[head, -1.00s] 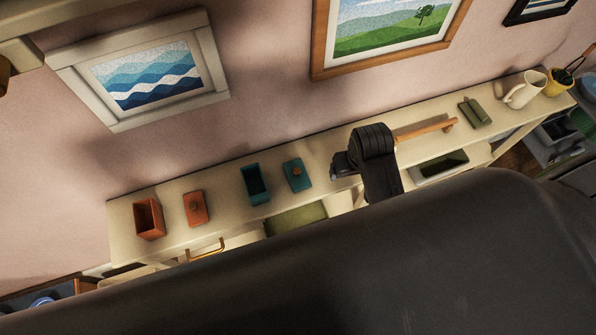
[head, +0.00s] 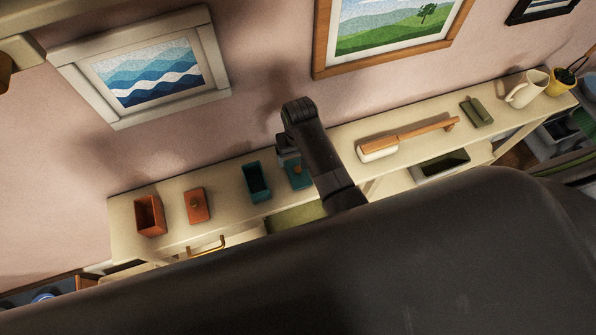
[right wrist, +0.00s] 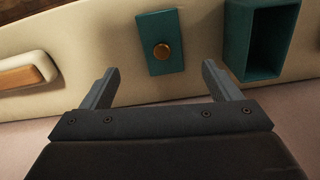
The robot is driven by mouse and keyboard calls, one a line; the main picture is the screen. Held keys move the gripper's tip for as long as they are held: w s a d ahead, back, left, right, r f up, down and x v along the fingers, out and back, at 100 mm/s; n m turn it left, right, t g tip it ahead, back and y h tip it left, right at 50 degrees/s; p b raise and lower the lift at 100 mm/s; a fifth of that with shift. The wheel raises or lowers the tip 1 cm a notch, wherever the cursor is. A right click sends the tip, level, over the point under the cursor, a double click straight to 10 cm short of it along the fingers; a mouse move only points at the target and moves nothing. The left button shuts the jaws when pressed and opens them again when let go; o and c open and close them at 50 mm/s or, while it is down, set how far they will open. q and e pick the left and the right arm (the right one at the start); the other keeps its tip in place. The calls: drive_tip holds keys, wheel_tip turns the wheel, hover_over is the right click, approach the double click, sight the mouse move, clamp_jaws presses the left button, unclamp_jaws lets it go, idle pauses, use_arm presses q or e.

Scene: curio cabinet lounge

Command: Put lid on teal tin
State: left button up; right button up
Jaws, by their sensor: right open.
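The teal tin (head: 256,181) stands open and empty on the cream shelf top in the head view; it also shows at the right in the right wrist view (right wrist: 269,38). Its teal lid (right wrist: 160,40), with a round brass knob, lies flat beside it. In the head view the lid (head: 299,174) is partly hidden by my right arm. My right gripper (head: 290,147) is above the lid. In the right wrist view its two fingers (right wrist: 160,82) are spread, with the lid just beyond and between them, not touched. My left gripper is not in view.
On the cream shelf (head: 229,204) stand an orange tin (head: 150,216) and its orange lid (head: 196,206) at the left. A wooden-handled brush (head: 405,137), a green object (head: 476,111), a cream pitcher (head: 526,90) and a yellow pot (head: 560,84) are at the right. The wall rises close behind.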

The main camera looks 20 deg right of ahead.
sight(298, 169)
drive_tip(key=shift+f, duration=2.3)
wheel_tip(298, 169, down, 4)
drive_tip(key=b, duration=0.4)
drive_tip(key=shift+w+a+f, duration=0.15)
drive_tip(key=shift+c, duration=0.4)
drive_tip(key=c, duration=1)
